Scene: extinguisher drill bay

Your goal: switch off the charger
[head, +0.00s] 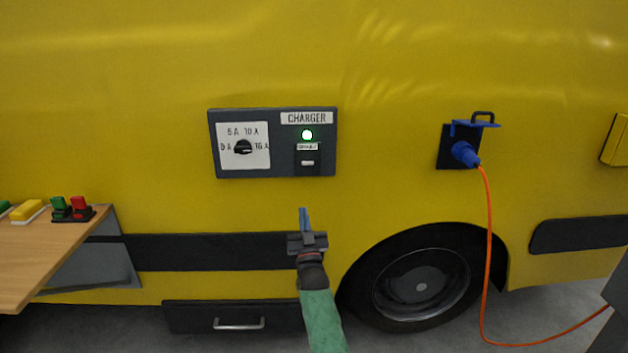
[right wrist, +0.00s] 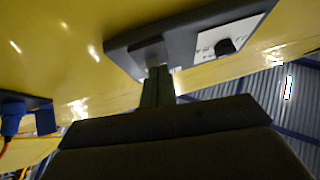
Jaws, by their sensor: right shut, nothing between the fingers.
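The charger panel (head: 263,169) is a dark grey plate on the yellow vehicle side, labelled CHARGER. A green lamp (head: 307,135) on it is lit. Below the lamp is a dark switch (head: 307,162) with a small label above it. At the left of the panel, a black rotary knob (head: 243,147) sits on a white dial marked in amperes. My right gripper (head: 304,217) is shut and empty, below the switch in the head view. In the right wrist view its fingers (right wrist: 157,88) point towards the panel (right wrist: 180,38); I cannot tell whether they touch it. My left gripper is out of view.
A blue plug (head: 464,153) with an orange cable (head: 489,240) is in a socket right of the panel. A wooden table (head: 40,255) with several coloured buttons stands at the left. A wheel (head: 420,285) and a drawer handle (head: 239,324) are lower down.

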